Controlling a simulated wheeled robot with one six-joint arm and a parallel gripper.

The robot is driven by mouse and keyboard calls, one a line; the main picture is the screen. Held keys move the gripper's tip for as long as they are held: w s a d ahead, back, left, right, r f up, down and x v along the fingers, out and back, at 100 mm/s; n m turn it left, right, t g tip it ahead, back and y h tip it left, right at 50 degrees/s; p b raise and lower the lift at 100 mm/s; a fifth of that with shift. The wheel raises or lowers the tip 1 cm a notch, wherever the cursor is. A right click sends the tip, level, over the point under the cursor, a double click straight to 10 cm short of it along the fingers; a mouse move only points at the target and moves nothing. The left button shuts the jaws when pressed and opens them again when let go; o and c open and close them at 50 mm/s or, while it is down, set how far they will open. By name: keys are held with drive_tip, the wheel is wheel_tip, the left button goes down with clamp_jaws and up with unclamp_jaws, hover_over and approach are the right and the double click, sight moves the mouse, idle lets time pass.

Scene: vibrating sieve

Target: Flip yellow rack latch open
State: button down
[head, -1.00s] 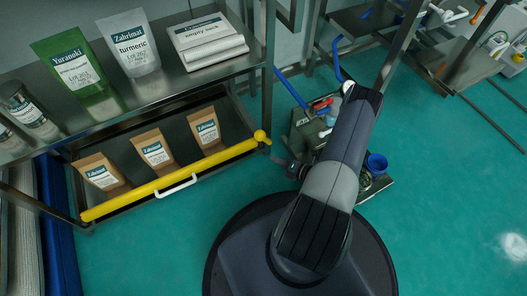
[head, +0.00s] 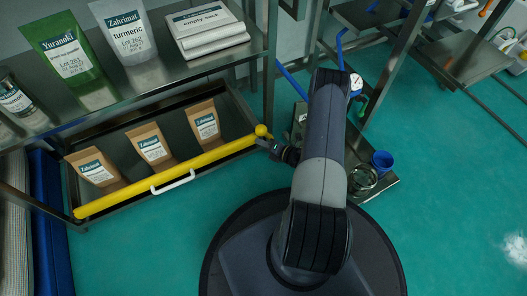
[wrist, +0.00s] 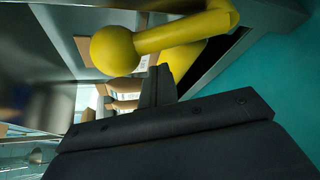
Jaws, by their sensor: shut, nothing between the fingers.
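The yellow rack latch is a long yellow bar (head: 165,178) across the front of the rack's lower drawer. Its right end has a round yellow knob (head: 261,130). In the wrist view the knob (wrist: 114,50) and part of the yellow bar (wrist: 190,30) show large, just beyond my fingers. My gripper (head: 268,146) is at the right end of the bar, beside and slightly below the knob. The fingers look shut with nothing held. I cannot tell whether they touch the latch.
The drawer (head: 112,206) holds several brown pouches (head: 152,146) and has a white handle (head: 173,182). The shelf (head: 120,90) above carries bags and jars. A rack post (head: 270,60) stands close to my gripper. A blue cup (head: 382,160) is to the right. Open green floor (head: 440,190) lies further right.

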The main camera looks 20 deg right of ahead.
sight(266, 134)
drive_tip(key=shift+w+d+r, duration=0.15)
drive_tip(key=shift+d+r, duration=0.2)
drive_tip(key=shift+d, duration=0.35)
drive_tip(key=shift+d+r+m+t+y, duration=0.3)
drive_tip(key=shift+d+m, duration=0.1)
drive_tip(key=shift+m, duration=0.1)
drive_tip(key=shift+d+r+m+t+y, duration=0.2)
drive_tip(key=shift+d+m+y, duration=0.1)
drive_tip(key=shift+d+m, duration=0.25)
drive_tip(key=shift+d+r+m+t+y, duration=0.1)
drive_tip(key=shift+d+m+t+y, duration=0.15)
drive_tip(key=shift+m, duration=0.4)
drive_tip(key=shift+w+d+r, duration=0.1)
drive_tip(key=shift+d+r, duration=0.05)
drive_tip(key=shift+d, duration=0.9)
